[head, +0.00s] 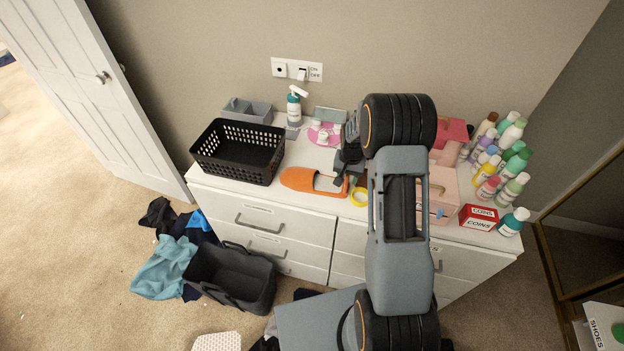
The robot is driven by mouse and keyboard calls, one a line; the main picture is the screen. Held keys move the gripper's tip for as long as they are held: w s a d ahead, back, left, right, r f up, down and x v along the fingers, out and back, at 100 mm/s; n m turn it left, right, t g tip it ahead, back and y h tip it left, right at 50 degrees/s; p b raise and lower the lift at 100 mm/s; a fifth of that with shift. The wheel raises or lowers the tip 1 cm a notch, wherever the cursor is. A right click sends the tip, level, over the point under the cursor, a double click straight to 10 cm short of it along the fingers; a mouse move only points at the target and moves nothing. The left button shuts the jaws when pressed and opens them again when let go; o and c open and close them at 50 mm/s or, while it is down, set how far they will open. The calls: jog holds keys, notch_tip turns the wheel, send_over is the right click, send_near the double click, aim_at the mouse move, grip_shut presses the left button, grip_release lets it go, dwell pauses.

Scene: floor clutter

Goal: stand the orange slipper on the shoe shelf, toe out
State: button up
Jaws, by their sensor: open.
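The orange slipper (298,179) lies flat on top of the white dresser, its closed toe to the left and its open heel end to the right. My gripper (344,175) is open at the slipper's heel end, with my arm reaching in from the right. I cannot tell whether the fingers touch the slipper, and part of the heel is hidden. A white piece marked SHOES (606,325) shows at the lower right corner and seems to belong to the shoe shelf, which is mostly out of view.
A black basket (238,150), a spray bottle (294,108) and yellow tape (359,197) are near the slipper. Several bottles (511,190) and a red COINS box (478,217) crowd the dresser's right end. A dark bin (230,277) and clothes (165,268) lie on the floor.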

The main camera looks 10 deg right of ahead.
jog(key=shift+f, duration=0.15)
grip_shut()
dwell(0.4)
